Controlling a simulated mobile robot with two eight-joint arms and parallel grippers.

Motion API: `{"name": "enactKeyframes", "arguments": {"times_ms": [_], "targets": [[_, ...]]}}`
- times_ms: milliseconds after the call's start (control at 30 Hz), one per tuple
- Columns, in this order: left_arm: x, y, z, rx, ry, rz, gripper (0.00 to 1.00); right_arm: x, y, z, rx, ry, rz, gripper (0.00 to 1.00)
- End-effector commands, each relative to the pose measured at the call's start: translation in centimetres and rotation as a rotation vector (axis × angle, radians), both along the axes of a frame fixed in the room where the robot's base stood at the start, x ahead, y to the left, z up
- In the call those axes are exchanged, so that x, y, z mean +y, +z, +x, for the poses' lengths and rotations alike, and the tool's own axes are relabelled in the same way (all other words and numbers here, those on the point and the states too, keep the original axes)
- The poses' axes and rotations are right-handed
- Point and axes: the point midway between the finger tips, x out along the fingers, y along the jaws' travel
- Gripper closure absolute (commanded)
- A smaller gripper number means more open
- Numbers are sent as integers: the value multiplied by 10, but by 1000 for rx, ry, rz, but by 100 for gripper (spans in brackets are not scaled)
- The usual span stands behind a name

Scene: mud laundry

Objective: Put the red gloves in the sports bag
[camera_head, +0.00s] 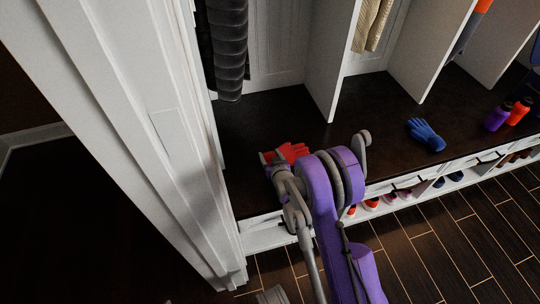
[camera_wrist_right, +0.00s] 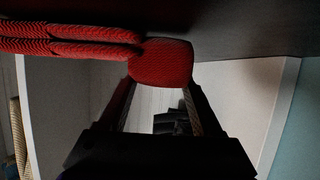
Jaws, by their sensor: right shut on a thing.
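The red gloves (camera_head: 294,150) are at the left end of the dark bench top, partly hidden behind my right arm. My right gripper (camera_head: 273,158) is at them and shut on part of the red gloves. In the right wrist view the textured red gloves (camera_wrist_right: 85,42) stretch to the left, and one rounded end (camera_wrist_right: 160,62) sits between the two fingers. I cannot tell if the gloves still touch the bench. No sports bag is clearly visible. My left gripper is not in view.
A blue glove (camera_head: 426,134) lies on the dark bench (camera_head: 375,110). Purple and orange bottles (camera_head: 498,117) stand at the right. White upright dividers (camera_head: 332,60) split the bench, and a dark jacket (camera_head: 228,45) hangs above the left bay. Shoes (camera_head: 372,202) sit on the shelf below.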

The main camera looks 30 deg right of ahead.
Motion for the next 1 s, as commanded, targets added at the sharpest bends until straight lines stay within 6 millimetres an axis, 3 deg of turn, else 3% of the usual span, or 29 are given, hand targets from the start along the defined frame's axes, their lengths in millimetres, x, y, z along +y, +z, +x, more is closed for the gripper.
{"name": "enactKeyframes", "arguments": {"times_ms": [33,67,200,600,1000], "targets": [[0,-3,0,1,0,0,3,0,-3,0,0,0,0,98],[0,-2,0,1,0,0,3,0,-2,0,0,0,0,28],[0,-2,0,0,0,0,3,0,-2,0,0,0,0,3],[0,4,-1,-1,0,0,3,0,5,-2,0,0,0,3],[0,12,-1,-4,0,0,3,18,35,-75,0,0,-1,3]]}}
